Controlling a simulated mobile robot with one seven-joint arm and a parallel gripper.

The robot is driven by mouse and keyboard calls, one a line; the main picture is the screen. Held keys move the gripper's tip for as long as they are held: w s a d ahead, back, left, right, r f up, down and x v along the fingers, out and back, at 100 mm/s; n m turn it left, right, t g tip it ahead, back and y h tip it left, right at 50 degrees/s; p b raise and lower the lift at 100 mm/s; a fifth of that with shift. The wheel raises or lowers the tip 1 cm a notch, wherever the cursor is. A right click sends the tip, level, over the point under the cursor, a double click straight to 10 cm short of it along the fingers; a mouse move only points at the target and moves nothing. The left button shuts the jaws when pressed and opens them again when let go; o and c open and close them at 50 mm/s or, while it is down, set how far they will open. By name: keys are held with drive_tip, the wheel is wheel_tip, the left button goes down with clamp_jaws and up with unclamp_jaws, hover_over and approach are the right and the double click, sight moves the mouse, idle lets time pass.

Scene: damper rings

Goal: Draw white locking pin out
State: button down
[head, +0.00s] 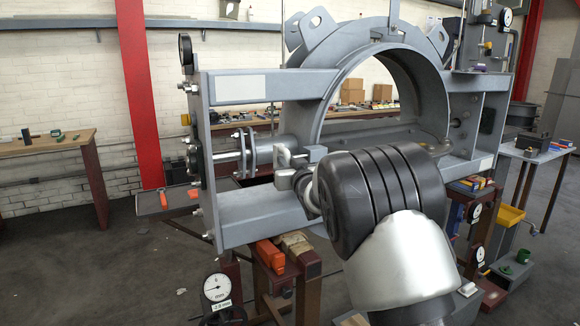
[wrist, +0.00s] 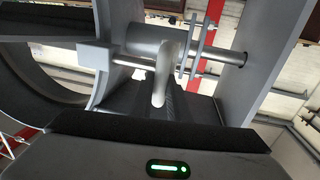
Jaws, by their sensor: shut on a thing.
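The white locking pin (wrist: 165,72) shows in the wrist view as a pale rounded bar standing up from the gripper's dark front edge, in front of the grey cylinder and rod. My gripper (head: 294,180) is at the grey bracket block (head: 284,156) on the inner side of the frame in the head view. It is shut on the pin; the fingertips themselves are mostly hidden. In the head view my arm and gripper cover the pin. I cannot tell how deep the pin sits in its hole.
A large grey ring (head: 437,95) stands behind my arm, held in a grey frame with an upper beam (head: 300,84) and a lower beam (head: 262,214). A rod with flange plates (head: 246,153) lies just left of my gripper. A dial gauge (head: 217,288) stands below left.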

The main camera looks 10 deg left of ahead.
drive_tip(key=shift+s+a, duration=0.1)
drive_tip(key=shift+a, duration=0.15)
drive_tip(key=c, duration=1.7)
unclamp_jaws()
drive_tip(key=shift+a, duration=0.1)
drive_tip(key=shift+s+d, duration=0.1)
drive_tip(key=shift+d, duration=0.1)
drive_tip(key=p+v, duration=0.1)
drive_tip(key=v, duration=1.6)
drive_tip(key=shift+s+d, duration=0.1)
